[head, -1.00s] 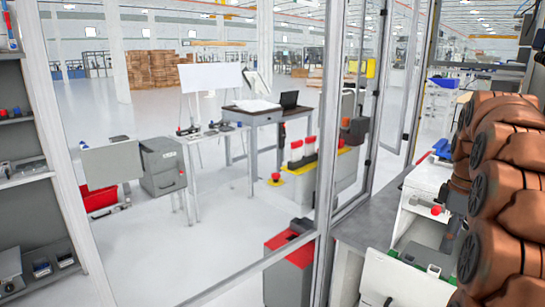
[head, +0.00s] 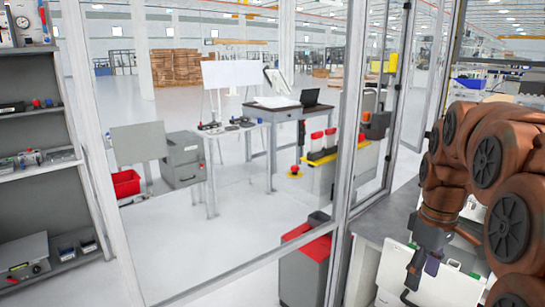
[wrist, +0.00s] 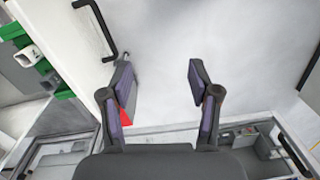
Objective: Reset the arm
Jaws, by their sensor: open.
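My brown arm (head: 490,165) fills the right side of the head view, bent with its end pointing down. My gripper (head: 420,275) is at the lower right, in front of a white panel (head: 392,266). In the wrist view my gripper (wrist: 160,80) is open, its two dark fingers with purple pads apart and nothing between them. The white panel (wrist: 225,50) lies beyond the fingertips, with a black handle (wrist: 100,30) at upper left. A small red patch shows behind the left finger. I cannot tell the distance from the fingertips to the panel.
Grey shelves (head: 40,165) stand at the left. A glazed partition with metal posts (head: 352,120) stands ahead, close to my arm. A grey-and-red bin (head: 305,268) stands low in the middle. Green parts (wrist: 25,50) sit at the wrist view's left. Open floor shows beyond the partition.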

